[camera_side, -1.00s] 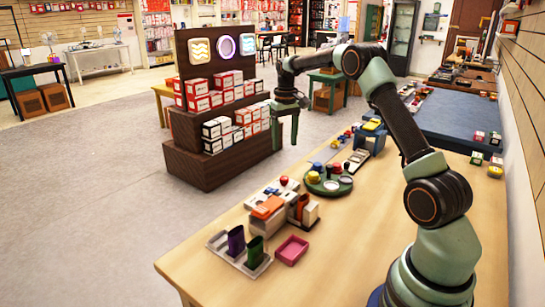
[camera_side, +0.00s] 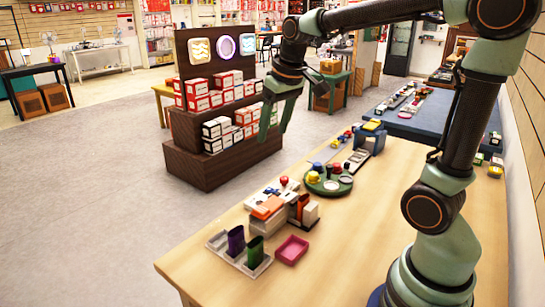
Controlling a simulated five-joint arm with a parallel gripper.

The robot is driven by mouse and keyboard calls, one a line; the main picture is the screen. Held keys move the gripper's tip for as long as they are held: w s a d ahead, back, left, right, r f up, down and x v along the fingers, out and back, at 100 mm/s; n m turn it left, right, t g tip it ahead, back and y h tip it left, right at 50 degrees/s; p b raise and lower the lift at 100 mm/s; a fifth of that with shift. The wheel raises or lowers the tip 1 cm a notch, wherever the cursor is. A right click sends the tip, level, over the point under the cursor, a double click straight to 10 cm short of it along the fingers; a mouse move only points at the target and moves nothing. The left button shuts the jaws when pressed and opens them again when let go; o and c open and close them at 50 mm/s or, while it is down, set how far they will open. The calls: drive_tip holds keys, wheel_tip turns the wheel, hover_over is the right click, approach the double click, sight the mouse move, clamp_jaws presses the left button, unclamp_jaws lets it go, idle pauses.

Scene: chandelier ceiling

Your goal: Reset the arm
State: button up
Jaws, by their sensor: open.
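My gripper (camera_side: 275,130) hangs from my raised arm with its fingers pointing down. It is open, with nothing visible between the fingers. It is in the air, above and behind the objects on the wooden table (camera_side: 370,260) in the picture, in front of the shelf of boxes. My arm reaches up from its base at the table's right side and extends left across the top of the view.
On the table are a grey tray (camera_side: 219,244) with purple and green pieces, a pink dish (camera_side: 292,250), an orange-topped block (camera_side: 268,207), a round green tray (camera_side: 320,187) and a blue stand (camera_side: 371,140). A brown shelf (camera_side: 205,170) stands behind. The table's front right is clear.

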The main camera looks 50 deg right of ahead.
drive_tip(key=s+a+f+n+t, duration=0.1)
drive_tip(key=s+a+f+t, duration=0.1)
drive_tip(key=s+a, duration=0.5)
drive_tip(key=s, duration=0.2)
drive_tip(key=shift+s+f+n+y, duration=0.3)
drive_tip(key=shift+f+n, duration=0.1)
drive_tip(key=shift+a, duration=0.1)
